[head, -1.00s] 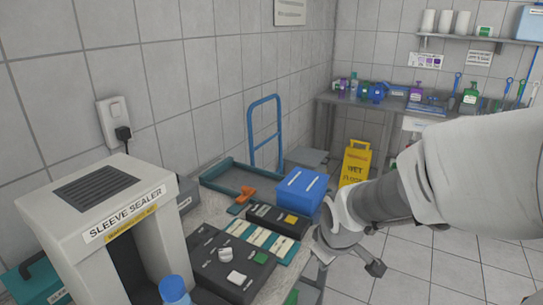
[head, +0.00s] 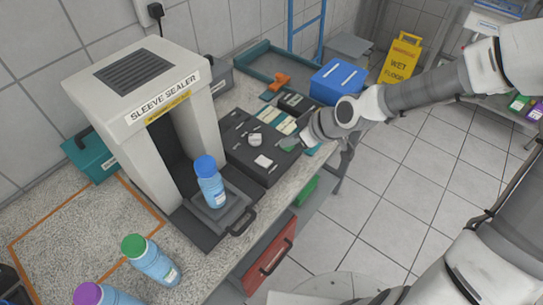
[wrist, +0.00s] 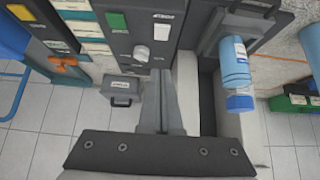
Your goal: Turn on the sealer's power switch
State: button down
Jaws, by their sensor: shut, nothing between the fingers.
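The sleeve sealer (head: 150,90) is a cream arch-shaped machine on the counter, with a blue-capped bottle (head: 210,182) on the tray at its opening. Its dark control panel (head: 238,150) lies to the right and carries a pale round knob (head: 255,139), a white switch (head: 263,161) and a green switch (head: 289,144). In the wrist view the white switch (wrist: 162,30), knob (wrist: 141,53) and green switch (wrist: 116,22) show near the top. The panel's labels are too small to read. My gripper (wrist: 163,78) is shut and empty, its fingertips appearing just below the knob and white switch; contact cannot be told.
A second dark box (head: 297,103) and a blue bin (head: 338,82) stand behind the panel. A green-capped bottle (head: 150,262) and a purple-capped bottle (head: 105,295) are at the front left. A yellow wet-floor sign (head: 401,58) stands beyond. Tiled floor (head: 420,165) is open at right.

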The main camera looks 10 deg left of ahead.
jog(key=shift+f, duration=0.1)
jog(key=b, duration=0.2)
send_over(268, 163)
jog(key=f, duration=0.7)
jog(key=shift+s+d+f, duration=0.3)
jog(key=shift+s+d, duration=0.05)
notch_tip(268, 163, down, 3)
jog(key=shift+d+f, duration=0.15)
jog(key=shift+f, duration=0.45)
jog(key=shift+s+d+f+b, duration=0.1)
jog(key=shift+d+f+b, duration=0.1)
jog(key=shift+f+b, duration=0.4)
jog(key=shift+r, duration=0.35)
jog(key=shift+r+p, duration=0.7)
